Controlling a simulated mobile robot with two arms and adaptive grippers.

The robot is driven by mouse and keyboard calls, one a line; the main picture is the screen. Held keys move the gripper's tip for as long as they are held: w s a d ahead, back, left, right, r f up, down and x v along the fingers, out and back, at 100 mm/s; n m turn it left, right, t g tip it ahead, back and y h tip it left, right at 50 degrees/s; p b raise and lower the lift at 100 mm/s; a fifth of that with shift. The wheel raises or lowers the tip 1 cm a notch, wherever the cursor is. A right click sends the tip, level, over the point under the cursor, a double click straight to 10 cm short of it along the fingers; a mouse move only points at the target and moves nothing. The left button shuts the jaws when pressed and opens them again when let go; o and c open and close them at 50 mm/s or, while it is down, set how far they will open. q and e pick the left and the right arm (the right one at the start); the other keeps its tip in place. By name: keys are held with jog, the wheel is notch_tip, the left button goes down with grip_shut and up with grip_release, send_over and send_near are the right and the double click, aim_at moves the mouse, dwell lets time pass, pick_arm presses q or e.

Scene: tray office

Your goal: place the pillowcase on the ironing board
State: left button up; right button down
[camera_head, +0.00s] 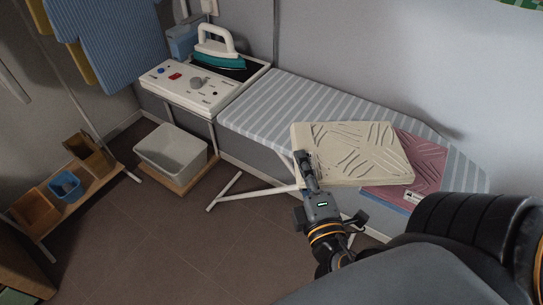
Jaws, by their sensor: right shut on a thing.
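The pillowcase (350,151) appears as a thick, cream, folded piece with wavy creases. It is over the right half of the striped ironing board (270,105). My right gripper (306,164) is shut on its left front edge. I cannot tell whether its underside rests on the board or is slightly above it. It partly covers a pink folded cloth (428,160) on the board. My left gripper is not in view.
A teal and white iron (218,55) stands on a white station (183,88) with knobs at the board's left end. A grey bin (171,152) is below it. A rack with small boxes (67,186) stands at left. The board's left half is bare.

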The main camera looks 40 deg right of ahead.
jog(key=w+f+b, duration=0.6)
jog(key=w+f, duration=0.5)
jog(key=shift+w+a+f, duration=0.15)
jog(key=shift+w+f, duration=0.1)
jog(key=shift+f, duration=0.15)
jog(key=shift+f, duration=0.1)
jog(key=c, duration=1.2)
grip_release()
jog(key=shift+o, duration=0.2)
